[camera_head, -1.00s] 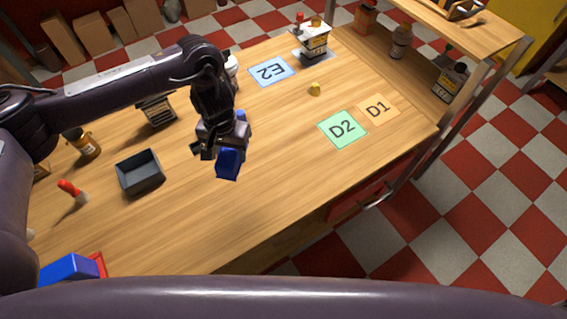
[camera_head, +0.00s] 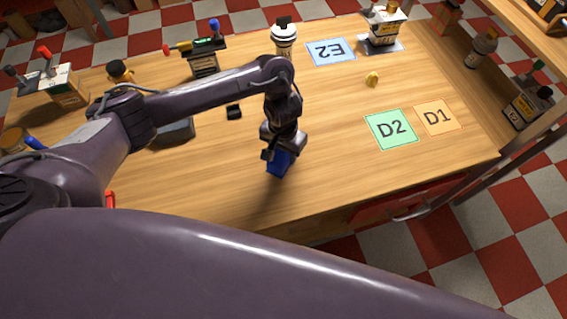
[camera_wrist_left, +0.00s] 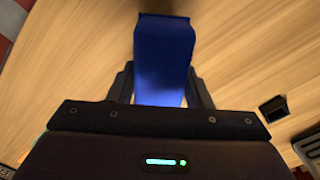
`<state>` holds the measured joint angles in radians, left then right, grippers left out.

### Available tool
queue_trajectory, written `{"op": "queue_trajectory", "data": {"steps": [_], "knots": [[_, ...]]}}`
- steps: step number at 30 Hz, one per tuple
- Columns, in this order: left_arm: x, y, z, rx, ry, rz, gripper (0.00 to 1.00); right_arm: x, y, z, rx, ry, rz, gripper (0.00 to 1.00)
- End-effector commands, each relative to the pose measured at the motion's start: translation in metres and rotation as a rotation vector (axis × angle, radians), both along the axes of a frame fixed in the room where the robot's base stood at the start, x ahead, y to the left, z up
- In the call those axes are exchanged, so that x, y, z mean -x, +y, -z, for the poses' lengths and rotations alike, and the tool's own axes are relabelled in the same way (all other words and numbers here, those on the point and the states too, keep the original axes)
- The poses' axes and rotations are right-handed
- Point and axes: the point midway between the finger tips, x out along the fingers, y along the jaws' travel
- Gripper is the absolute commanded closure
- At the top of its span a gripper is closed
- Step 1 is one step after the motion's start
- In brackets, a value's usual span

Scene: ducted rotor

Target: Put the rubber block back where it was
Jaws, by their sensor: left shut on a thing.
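The blue block, taken to be the rubber block, shows at my left fingertips in the head view (camera_head: 279,163) and in the left wrist view (camera_wrist_left: 164,55). My left gripper (camera_head: 280,151) is shut on it, pointing down over the front middle of the table. In the left wrist view the two dark fingers (camera_wrist_left: 160,84) press its sides. I cannot tell whether the block touches the wood. My right gripper is not in view.
Flat mats marked E2 (camera_head: 331,51), D2 (camera_head: 390,129) and D1 (camera_head: 437,117) lie on the wooden table (camera_head: 340,180). A small yellow piece (camera_head: 372,79) sits between them. A small black holder (camera_head: 234,112) is left of my gripper. A dark tray (camera_head: 174,133) is partly behind my arm.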

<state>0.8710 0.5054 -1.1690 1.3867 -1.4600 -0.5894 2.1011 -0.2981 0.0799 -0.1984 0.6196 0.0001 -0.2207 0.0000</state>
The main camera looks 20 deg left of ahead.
Motion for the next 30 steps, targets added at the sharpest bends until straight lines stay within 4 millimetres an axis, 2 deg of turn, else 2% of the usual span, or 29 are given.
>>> {"op": "queue_trajectory", "data": {"steps": [9,23,24,29,30], "knots": [[0.000,-0.001,0.043,0.001,0.000,0.000,0.76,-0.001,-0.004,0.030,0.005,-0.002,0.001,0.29],[0.000,0.000,0.049,0.000,0.000,0.000,0.76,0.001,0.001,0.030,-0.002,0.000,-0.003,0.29],[0.000,0.000,0.049,0.000,0.000,0.001,0.53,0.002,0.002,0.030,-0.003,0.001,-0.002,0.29],[0.000,0.000,0.049,0.000,-0.001,0.001,0.33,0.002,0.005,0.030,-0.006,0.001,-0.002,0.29],[0.000,0.000,0.049,0.000,-0.001,0.001,0.33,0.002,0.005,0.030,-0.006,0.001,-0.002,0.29]]}}
